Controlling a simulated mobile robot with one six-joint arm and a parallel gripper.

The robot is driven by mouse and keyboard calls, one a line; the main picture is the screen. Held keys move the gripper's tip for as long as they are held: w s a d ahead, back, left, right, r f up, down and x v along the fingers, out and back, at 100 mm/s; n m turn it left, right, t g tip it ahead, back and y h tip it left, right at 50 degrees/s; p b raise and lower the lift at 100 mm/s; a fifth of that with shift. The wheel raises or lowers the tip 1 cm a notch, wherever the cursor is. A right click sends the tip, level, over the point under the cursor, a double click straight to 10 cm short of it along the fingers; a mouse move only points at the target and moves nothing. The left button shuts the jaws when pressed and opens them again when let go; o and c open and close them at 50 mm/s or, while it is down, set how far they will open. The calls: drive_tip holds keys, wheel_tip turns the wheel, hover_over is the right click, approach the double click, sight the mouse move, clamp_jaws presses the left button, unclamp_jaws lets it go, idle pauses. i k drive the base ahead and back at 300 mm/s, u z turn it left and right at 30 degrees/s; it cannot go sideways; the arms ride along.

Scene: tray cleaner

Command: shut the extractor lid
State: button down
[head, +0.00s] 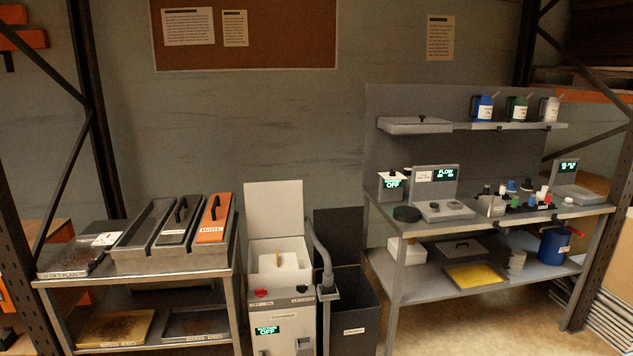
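The extractor (280,310) is a pale grey cabinet in the lower middle of the head view. Its lid (273,208) is a flat grey panel standing upright at the back, so the extractor is open. A small tan piece (279,260) shows inside the white opening. A red knob (261,293) and a dark knob sit on its front edge. A display (268,330) on its front reads OFF. A grey hose (322,255) rises at its right side. My gripper is not in view.
A metal table (235,262) with long trays stands close on the left. A dark open bin (350,310) stands right of the extractor. A workbench (400,222) with scales, bottles and jugs is further right. Floor shows under the workbench.

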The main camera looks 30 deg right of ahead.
sight(274, 208)
drive_tip(key=z, duration=0.15)
drive_tip(key=k, duration=0.7)
drive_tip(key=u, duration=0.25)
drive_tip(key=i, duration=1.7)
drive_tip(key=z, duration=0.25)
